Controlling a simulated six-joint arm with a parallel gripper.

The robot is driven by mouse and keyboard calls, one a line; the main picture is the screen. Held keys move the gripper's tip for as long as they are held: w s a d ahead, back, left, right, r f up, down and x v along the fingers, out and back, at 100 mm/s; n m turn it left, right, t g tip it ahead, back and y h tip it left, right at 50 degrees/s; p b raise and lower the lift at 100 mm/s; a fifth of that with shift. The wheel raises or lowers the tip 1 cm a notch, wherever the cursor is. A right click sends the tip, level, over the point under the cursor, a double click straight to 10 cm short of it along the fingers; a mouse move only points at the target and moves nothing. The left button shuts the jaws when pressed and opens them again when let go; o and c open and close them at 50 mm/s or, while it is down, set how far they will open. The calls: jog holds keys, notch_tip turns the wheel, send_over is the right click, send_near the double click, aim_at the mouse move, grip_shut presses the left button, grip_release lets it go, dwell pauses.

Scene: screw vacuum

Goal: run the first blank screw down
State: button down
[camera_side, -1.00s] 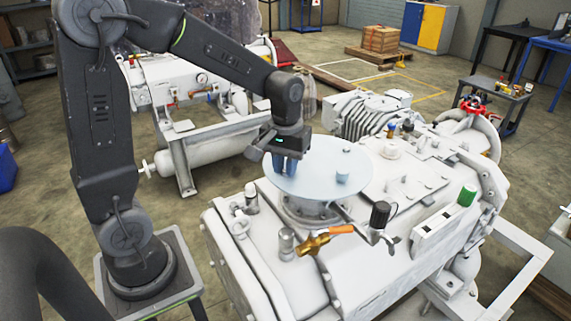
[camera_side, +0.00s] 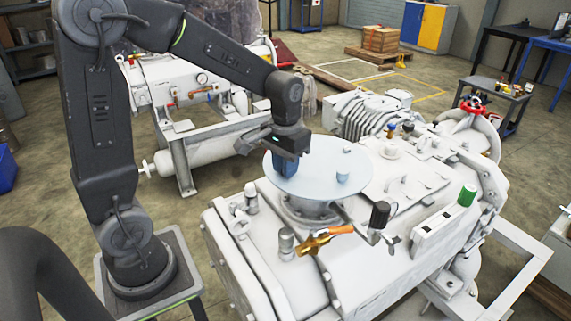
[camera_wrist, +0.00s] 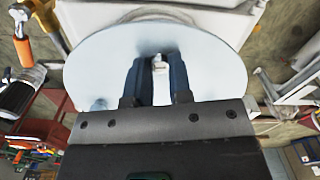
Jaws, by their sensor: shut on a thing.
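The blank is a pale blue-grey round plate (camera_side: 315,160) on top of the white pump body; it also fills much of the wrist view (camera_wrist: 90,60). My gripper (camera_side: 285,172) points down at the plate's left part. In the wrist view its dark blue fingers (camera_wrist: 160,61) are closed on a small pale screw (camera_wrist: 158,66), at a spot on the plate. The fingers hide most of this screw, and I cannot tell how deep it sits. Two more screws stand on the plate, one at front right (camera_side: 342,177) and one at the back (camera_side: 347,151).
An orange-handled valve (camera_side: 325,238), a black knob (camera_side: 380,214) and a green cap (camera_side: 467,193) stand on the pump in front and to the right of the plate. A red handwheel (camera_side: 473,106) is at the far right. The space above the plate is otherwise clear.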

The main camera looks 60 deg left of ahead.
jog(key=c, duration=1)
grip_release()
jog(key=shift+r, duration=0.15)
notch_tip(320, 180, up, 14)
jog(key=shift+f, duration=0.2)
jog(key=shift+s, duration=0.1)
jog(key=s+d+f+m+t, duration=0.1)
jog(key=s+d+t, duration=0.1)
jog(key=s, duration=0.2)
jog(key=s+d+f+m+t, duration=0.1)
jog(key=s+d+f, duration=0.1)
jog(key=s, duration=0.3)
jog(key=s+d+f+m+t, duration=0.1)
jog(key=s+d+f+t, duration=0.1)
jog(key=s, duration=0.2)
jog(key=shift+s+d+t, duration=0.15)
jog(key=shift+d+t, duration=0.05)
jog(key=shift+t, duration=0.1)
